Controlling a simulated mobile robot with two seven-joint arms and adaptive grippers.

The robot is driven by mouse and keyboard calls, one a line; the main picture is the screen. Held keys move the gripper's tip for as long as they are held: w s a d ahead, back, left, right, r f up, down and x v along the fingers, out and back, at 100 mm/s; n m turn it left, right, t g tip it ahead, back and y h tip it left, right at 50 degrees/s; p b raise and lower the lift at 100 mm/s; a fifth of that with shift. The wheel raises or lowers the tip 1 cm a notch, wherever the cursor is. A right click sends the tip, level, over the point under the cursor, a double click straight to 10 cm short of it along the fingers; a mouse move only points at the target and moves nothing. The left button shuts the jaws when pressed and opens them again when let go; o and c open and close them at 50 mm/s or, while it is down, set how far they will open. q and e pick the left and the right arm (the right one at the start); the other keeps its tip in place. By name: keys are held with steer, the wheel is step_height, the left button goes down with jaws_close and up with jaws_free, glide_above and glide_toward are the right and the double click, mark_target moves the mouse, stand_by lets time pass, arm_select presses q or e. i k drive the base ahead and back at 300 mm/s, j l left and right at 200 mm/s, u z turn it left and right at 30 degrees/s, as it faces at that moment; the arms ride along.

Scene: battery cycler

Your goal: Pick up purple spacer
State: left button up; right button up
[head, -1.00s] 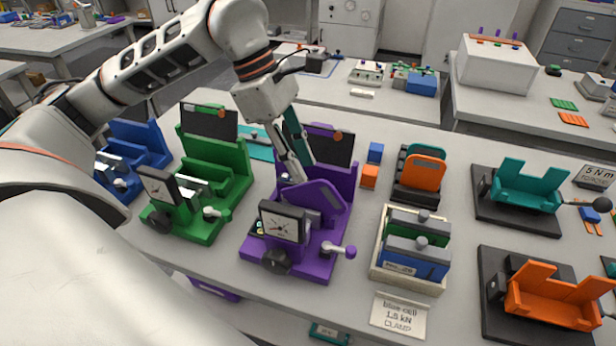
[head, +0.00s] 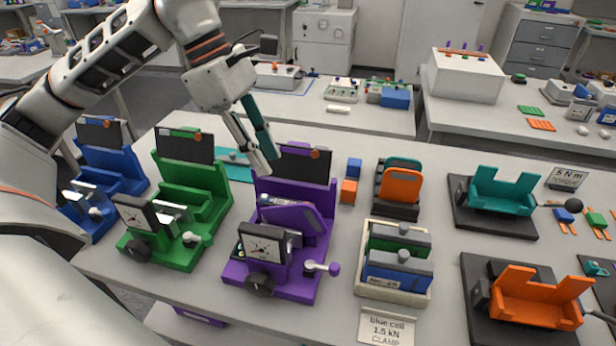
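The purple spacer (head: 291,217), a plate with a rounded top and a dark slot, sits tilted in the purple clamp fixture (head: 318,247), behind its dial gauge (head: 262,247). The gauge and fixture walls hide its lower part. My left gripper (head: 270,165) is above and behind the spacer, near the fixture's black back panel. Its pale finger and dark teal finger stand a little apart with nothing visible between them. The gripper appears clear of the spacer. My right gripper is not in view.
Green (head: 190,200) and blue (head: 108,170) fixtures stand to the left. To the right are a rack with an orange plate (head: 399,184), small blue and orange blocks, and a cream tray (head: 390,294) of cells. Teal (head: 503,193) and orange (head: 540,300) cradles stand farther right.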

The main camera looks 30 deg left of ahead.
mark_target(305, 218)
steer(key=k, duration=1)
